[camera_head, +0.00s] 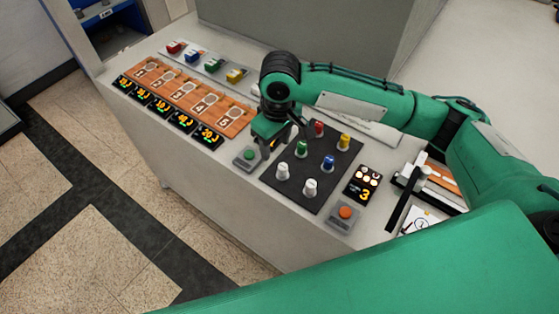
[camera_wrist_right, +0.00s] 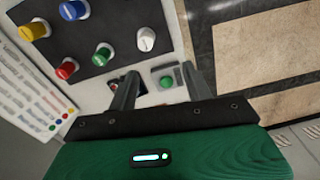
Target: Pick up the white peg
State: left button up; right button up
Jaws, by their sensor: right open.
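Two white pegs stand upright on the dark board (camera_head: 265,176) in the head view: one at the left (camera_head: 282,172), one at the front (camera_head: 310,188). One white peg (camera_wrist_right: 146,39) also shows in the right wrist view. Red (camera_head: 318,128), yellow (camera_head: 344,141), green (camera_head: 301,147) and blue (camera_head: 327,162) pegs share the board. My right gripper (camera_head: 272,140) is open and empty, above the counter near the board's left corner. In the wrist view, its fingers (camera_wrist_right: 164,80) are apart, with the white peg beyond them. My left gripper is not in view.
A green button (camera_head: 249,155) sits left of the board, under the right gripper. An orange button (camera_head: 345,212) and a black panel showing 3 (camera_head: 364,187) are at the right. Numbered wooden plates (camera_head: 187,95) and coloured blocks (camera_head: 192,56) lie at the left. A grey wall stands behind.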

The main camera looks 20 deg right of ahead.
aim_at(283, 167)
jog(key=shift+h, duration=0.3)
jog(key=f, duration=0.2)
jog(key=d+f+p, duration=0.1)
jog(key=f, duration=0.1)
jog(key=w+f, duration=0.1)
jog(key=f, duration=0.2)
jog(key=shift+d+p, duration=0.25)
jog(key=shift+p, duration=0.15)
jog(key=shift+s+d+f+p, duration=0.15)
jog(key=shift+f+p, duration=0.35)
jog(key=shift+f, duration=0.05)
jog(key=f, duration=0.1)
jog(key=f+p, duration=0.1)
jog(key=f, duration=0.1)
jog(key=shift+s+d+f, duration=0.15)
jog(key=shift+d+f, duration=0.1)
jog(key=shift+f, duration=0.4)
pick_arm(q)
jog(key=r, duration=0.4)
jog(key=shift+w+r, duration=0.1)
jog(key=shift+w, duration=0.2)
pick_arm(e)
jog(key=c, duration=1.1)
